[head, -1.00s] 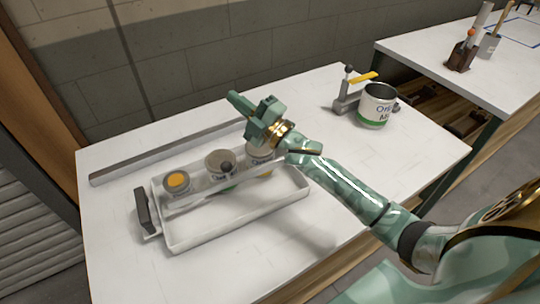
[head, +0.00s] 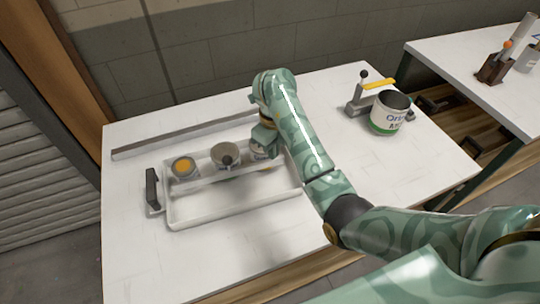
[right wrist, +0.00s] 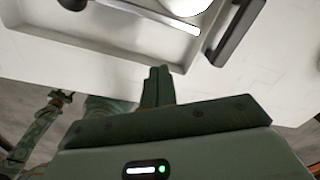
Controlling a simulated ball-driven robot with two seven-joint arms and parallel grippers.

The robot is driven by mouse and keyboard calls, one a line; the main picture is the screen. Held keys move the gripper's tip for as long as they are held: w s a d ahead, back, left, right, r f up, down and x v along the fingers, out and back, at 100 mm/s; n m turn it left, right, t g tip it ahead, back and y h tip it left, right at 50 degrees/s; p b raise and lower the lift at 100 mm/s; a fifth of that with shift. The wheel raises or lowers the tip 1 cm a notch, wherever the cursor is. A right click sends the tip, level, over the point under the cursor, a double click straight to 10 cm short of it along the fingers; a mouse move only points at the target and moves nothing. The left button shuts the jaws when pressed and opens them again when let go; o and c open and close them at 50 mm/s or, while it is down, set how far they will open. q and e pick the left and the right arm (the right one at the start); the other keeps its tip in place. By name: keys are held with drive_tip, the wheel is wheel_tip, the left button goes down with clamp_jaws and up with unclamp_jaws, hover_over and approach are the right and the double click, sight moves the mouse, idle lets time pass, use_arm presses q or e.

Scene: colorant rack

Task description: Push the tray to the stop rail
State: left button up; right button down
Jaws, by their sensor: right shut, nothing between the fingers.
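The white tray (head: 235,207) lies on the white bench, with a dark upright handle (head: 153,189) at its left end. Three cans stand along its back side: one with a yellow-orange top (head: 184,167), a grey one (head: 225,155), and one partly hidden by my right gripper (head: 258,153). The grey stop rail (head: 185,138) lies behind the tray, with a narrow strip of bench between them. My right gripper (head: 265,143) is low at the tray's back right; its fingertips are hidden there. In the right wrist view its fingers (right wrist: 158,75) are shut and empty, near a tray wall (right wrist: 120,47). Contact is unclear.
An open paint can (head: 389,113) and a grey clamp-like device with a yellow lever (head: 366,95) stand at the bench's back right. A second table (head: 465,65) is further right. The bench in front of the tray is clear.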

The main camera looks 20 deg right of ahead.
drive_tip(key=b, duration=0.6)
hover_over(273, 186)
wheel_tip(273, 186, down, 11)
drive_tip(key=shift+r, duration=0.2)
drive_tip(key=w, duration=0.1)
drive_tip(key=w+a, duration=0.1)
drive_tip(key=w, duration=0.1)
drive_tip(key=shift+a+r+b, duration=0.25)
drive_tip(key=shift+r+b, duration=0.1)
drive_tip(key=shift+b, duration=0.05)
drive_tip(key=shift+w+a+r, duration=0.1)
drive_tip(key=shift+w+r, duration=0.05)
drive_tip(key=shift+w, duration=0.05)
drive_tip(key=shift+w, duration=0.1)
